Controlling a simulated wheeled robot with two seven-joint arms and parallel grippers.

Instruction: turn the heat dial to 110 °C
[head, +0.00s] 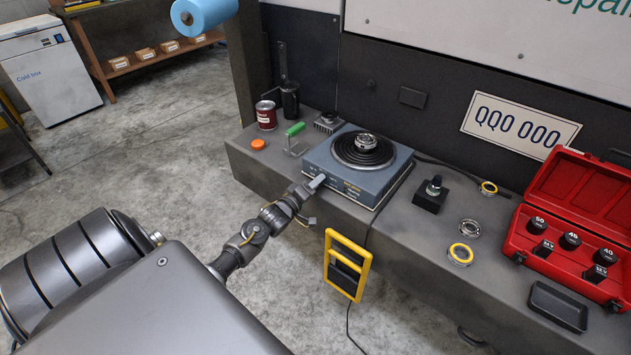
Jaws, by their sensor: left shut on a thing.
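The hot plate (385,182) is a blue-grey box with a round black coil on top, standing on the grey bench. A metal bearing-like ring (364,143) sits on the middle of the coil. My left gripper (317,183) is at the left part of the hot plate's front face and is shut on the heat dial there. The dial is hidden behind the fingers, and its setting cannot be read from here. Small light markings on the front panel are too small to read. My right gripper is not in view.
A yellow-framed black device (346,265) hangs at the bench front, right of my left arm. A green-handled tool (295,138), a red can (266,115) and an orange cap (258,144) are left of the hot plate. A red socket case (578,220) and black tray (558,306) are at the right.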

